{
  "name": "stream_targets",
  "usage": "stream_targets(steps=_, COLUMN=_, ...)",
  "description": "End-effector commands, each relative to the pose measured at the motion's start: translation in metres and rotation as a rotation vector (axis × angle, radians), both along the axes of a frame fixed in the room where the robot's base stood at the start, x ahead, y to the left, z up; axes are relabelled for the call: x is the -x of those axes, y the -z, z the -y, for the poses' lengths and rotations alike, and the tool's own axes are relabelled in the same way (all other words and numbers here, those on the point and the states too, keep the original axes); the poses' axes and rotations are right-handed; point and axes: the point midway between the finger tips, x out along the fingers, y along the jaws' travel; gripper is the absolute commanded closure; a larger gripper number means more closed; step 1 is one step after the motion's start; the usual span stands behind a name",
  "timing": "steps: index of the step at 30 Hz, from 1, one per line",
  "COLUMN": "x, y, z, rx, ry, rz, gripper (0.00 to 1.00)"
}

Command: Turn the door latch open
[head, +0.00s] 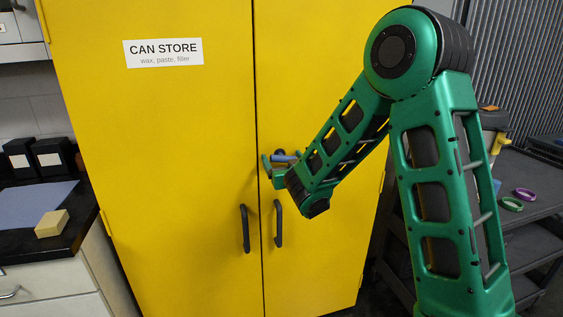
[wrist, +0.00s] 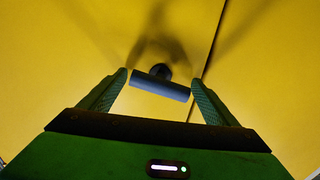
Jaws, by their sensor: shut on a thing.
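The door latch is a short blue-grey bar handle (wrist: 160,86) on a dark round hub, set on the yellow door. In the wrist view the bar lies nearly level, its right end a little lower. My gripper (head: 279,162) is at the latch. In the wrist view the fingers of my gripper (wrist: 160,80) stand at the two ends of the bar, shut on it. The cabinet doors (head: 180,130) are closed.
Two black pull handles (head: 245,228) hang below the latch, either side of the seam. A dark counter (head: 20,240) with a yellow block (head: 51,223) stands at left. A grey cart (head: 540,185) with rings stands at right, behind my arm.

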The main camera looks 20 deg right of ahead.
Motion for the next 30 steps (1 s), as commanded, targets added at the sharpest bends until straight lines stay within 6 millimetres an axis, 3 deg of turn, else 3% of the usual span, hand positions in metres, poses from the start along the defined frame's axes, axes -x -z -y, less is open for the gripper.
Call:
stream_targets(steps=12, x=0.0003, y=0.0018, z=0.0036, rx=0.179, ry=0.006, rz=-0.004, gripper=0.40)
stream_targets(steps=27, x=0.0002, y=0.0021, z=0.0039, rx=0.197, ry=0.007, rz=-0.005, gripper=0.40)
stream_targets(steps=28, x=0.0002, y=0.0020, z=0.0038, rx=0.197, ry=0.007, rz=-0.005, gripper=0.12)
stream_targets(steps=30, x=0.0002, y=0.0019, z=0.0032, rx=0.197, ry=0.006, rz=-0.004, gripper=0.00)
